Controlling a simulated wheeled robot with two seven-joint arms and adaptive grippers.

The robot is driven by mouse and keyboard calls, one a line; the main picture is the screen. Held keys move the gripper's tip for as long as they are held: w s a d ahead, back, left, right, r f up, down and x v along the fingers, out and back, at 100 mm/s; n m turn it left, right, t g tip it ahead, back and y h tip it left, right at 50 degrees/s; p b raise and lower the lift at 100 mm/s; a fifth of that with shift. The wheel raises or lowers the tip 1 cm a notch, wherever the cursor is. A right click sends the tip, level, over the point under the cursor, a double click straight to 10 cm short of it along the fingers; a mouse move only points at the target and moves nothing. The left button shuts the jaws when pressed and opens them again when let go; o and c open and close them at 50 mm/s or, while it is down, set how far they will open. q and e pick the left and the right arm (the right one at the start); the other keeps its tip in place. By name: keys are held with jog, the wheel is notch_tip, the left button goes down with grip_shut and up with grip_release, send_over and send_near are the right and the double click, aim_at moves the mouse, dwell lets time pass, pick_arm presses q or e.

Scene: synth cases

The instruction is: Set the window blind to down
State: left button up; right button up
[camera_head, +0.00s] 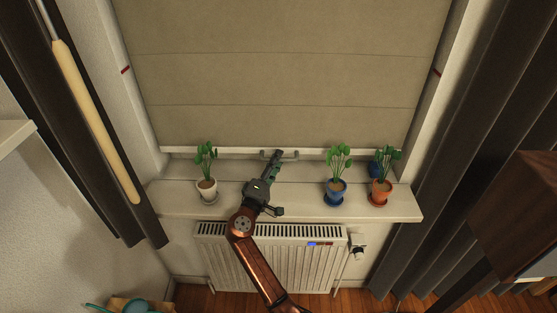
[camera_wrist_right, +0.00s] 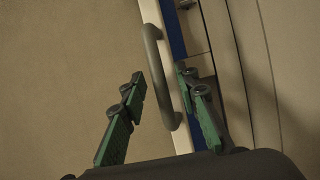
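The beige window blind (camera_head: 270,80) hangs over most of the window, its pale bottom bar (camera_head: 220,151) close above the sill. A grey handle (camera_head: 292,156) is fixed to the middle of the bar. My right gripper (camera_head: 277,158) reaches up to this handle. In the right wrist view the handle (camera_wrist_right: 159,72) lies between the two green fingers of the right gripper (camera_wrist_right: 162,88). The fingers stand apart with a visible gap on the left side, so it looks open around the handle. My left gripper is not in view.
The windowsill (camera_head: 300,200) holds a white-potted plant (camera_head: 207,188) left of my arm, and a blue-potted plant (camera_head: 336,191) and a terracotta-potted plant (camera_head: 381,187) right of it. A radiator (camera_head: 300,264) is below. Dark curtains (camera_head: 455,140) flank the window. Red marks (camera_head: 437,72) are on the side frames.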

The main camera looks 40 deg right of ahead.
jog(key=v, duration=1.1)
